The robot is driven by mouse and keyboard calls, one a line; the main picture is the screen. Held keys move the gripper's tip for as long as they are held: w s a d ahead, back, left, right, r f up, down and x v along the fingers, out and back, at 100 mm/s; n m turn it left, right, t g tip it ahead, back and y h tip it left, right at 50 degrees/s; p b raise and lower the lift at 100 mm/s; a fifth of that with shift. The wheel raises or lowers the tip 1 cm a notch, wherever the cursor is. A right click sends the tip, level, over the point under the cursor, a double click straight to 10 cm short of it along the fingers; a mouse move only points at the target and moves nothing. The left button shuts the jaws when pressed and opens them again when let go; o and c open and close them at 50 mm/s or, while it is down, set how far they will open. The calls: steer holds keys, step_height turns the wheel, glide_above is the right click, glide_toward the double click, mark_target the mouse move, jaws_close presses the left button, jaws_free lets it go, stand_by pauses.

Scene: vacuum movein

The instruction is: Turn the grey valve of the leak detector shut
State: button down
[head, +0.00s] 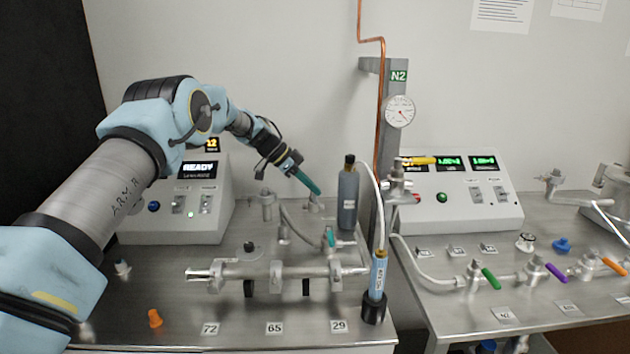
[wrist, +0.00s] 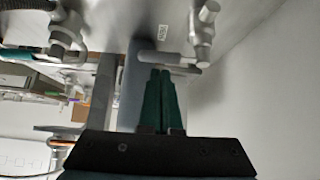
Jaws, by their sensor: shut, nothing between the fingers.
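The leak detector (head: 185,200) is the light box at the left, its screen reading READY. My gripper (head: 312,186) has teal fingers, shut and empty, pointing down right over the bench behind the pipework. A grey fitting (head: 314,204) stands just below the fingertips; I cannot tell whether they touch. In the wrist view the shut fingers (wrist: 161,76) end close to a rounded grey handle-like bar (wrist: 162,58), which looks like the grey valve's handle, though I cannot be certain. Another grey upright fitting (head: 267,205) stands left of the gripper, nearer the detector.
A dark grey cylinder (head: 348,200) stands close right of the gripper. A horizontal metal manifold (head: 290,271) with a teal-handled valve (head: 330,238) lies in front. A blue-labelled tube (head: 379,275) stands at the bench's right edge. An orange piece (head: 155,318) lies at front left.

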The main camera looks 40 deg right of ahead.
steer(key=shift+f+b, duration=0.15)
steer(key=shift+b, duration=0.2)
steer(key=shift+w+a+f+b, duration=0.25)
steer(key=shift+f+b, duration=0.1)
steer(key=shift+b, duration=0.6)
steer(key=shift+a+b, duration=0.15)
steer(key=shift+b, duration=0.2)
steer(key=shift+r, duration=0.1)
steer(key=shift+s+d+f, duration=0.2)
steer(key=shift+s+d, duration=0.15)
steer(key=shift+d, duration=0.05)
steer(key=shift+s+d+r, duration=0.1)
steer(key=shift+d+r, duration=0.05)
steer(key=b+v, duration=0.4)
steer(key=v, duration=0.6)
steer(key=shift+w+a+r, duration=0.2)
steer(key=shift+a, duration=0.1)
